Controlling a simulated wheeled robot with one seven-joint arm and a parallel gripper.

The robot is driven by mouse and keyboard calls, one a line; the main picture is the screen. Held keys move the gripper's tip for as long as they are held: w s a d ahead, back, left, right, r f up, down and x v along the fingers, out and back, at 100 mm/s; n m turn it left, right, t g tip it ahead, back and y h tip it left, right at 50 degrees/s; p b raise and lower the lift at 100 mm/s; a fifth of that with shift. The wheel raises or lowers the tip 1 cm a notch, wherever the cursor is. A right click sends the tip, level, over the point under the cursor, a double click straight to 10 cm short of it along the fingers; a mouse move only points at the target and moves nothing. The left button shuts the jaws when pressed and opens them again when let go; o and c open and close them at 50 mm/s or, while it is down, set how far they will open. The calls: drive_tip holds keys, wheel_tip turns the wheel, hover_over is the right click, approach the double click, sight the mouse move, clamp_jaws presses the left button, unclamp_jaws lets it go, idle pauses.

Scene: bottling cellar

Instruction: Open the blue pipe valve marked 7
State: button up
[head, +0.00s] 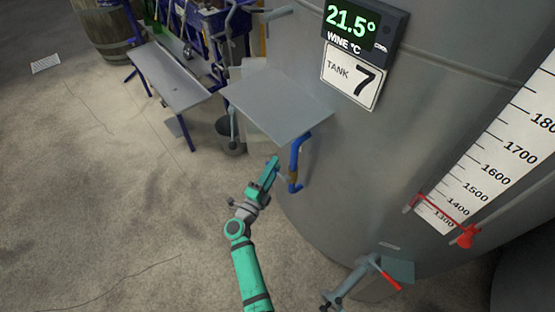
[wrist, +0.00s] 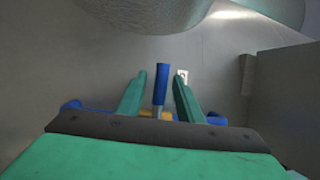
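The blue pipe (head: 296,155) with a brass-coloured valve part (head: 293,176) stands out from the steel tank's side, below a grey shelf. In the wrist view, the valve's blue lever handle (wrist: 161,84) points up between the two green fingers of my gripper (wrist: 158,92). The gripper is open, with a visible gap on each side of the handle. In the head view, my gripper (head: 270,172) is just left of the pipe. A small white tag (wrist: 183,75) shows behind the right finger; I cannot read it.
The tank bears a "TANK 7" sign (head: 351,78) and a display (head: 352,27). The grey shelf (head: 276,104) juts out above the pipe. A red-handled valve (head: 384,273) sits low on the right. A bucket (head: 229,136) and bench (head: 171,77) stand behind.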

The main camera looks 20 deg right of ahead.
drive_tip(key=shift+x, duration=1.95)
drive_tip(key=shift+w+a, duration=0.1)
clamp_jaws()
